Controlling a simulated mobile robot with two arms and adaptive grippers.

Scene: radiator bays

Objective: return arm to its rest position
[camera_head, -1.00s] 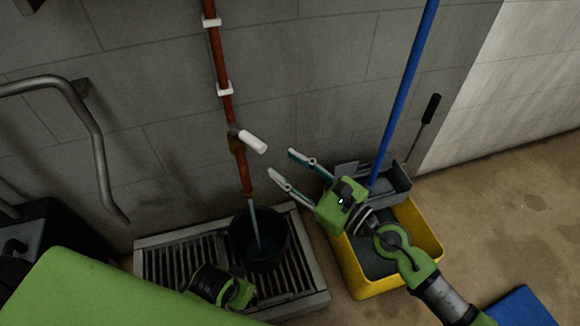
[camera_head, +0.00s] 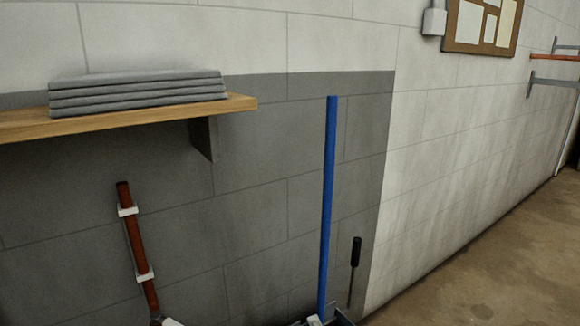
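Neither of my grippers can be made out in the head view, so I cannot see whether they are open or shut. My arms are also not clearly in view. A small pale part at the bottom edge, by the foot of the blue pole (camera_head: 328,200), is too cut off to identify. The red pipe (camera_head: 138,240) runs down the grey wall in white clips, with a bit of its white tap handle (camera_head: 171,322) at the bottom edge.
A wooden shelf (camera_head: 235,103) with folded grey cloths (camera_head: 140,92) juts from the wall at upper left. A black-handled tool (camera_head: 355,252) leans by the pole. A notice board (camera_head: 480,25) and wall rack (camera_head: 553,82) are at right. Brown floor (camera_head: 500,270) at lower right looks clear.

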